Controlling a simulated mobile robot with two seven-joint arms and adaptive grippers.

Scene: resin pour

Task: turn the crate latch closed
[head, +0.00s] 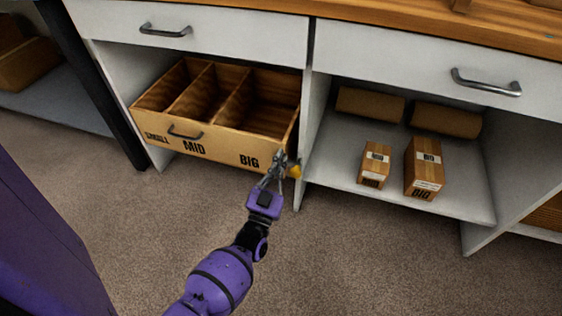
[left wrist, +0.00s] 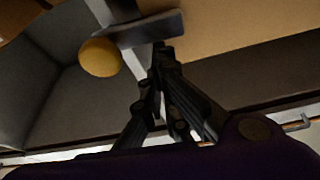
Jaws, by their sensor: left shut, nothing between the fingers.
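The wooden crate (head: 222,147) sits in the left bay of the cabinet, with three empty-looking compartments and SMALL, MID and BIG on its front. The latch has a yellow knob (head: 295,171) at the crate's right front corner; the gripper hides much of the rest in the head view. In the left wrist view the yellow knob (left wrist: 100,57) is left of the fingertips, and a grey latch bar (left wrist: 150,28) lies just beyond them. My left gripper (head: 281,160) is shut and empty, its tips close to the bar; I cannot tell whether they touch. My right gripper is out of view.
A white divider (head: 306,150) stands right of the crate. The right shelf (head: 340,172) holds two small boxes (head: 375,165) (head: 424,169) and two brown rolls (head: 370,103) (head: 446,119). Closed drawers are above. The carpet in front is clear.

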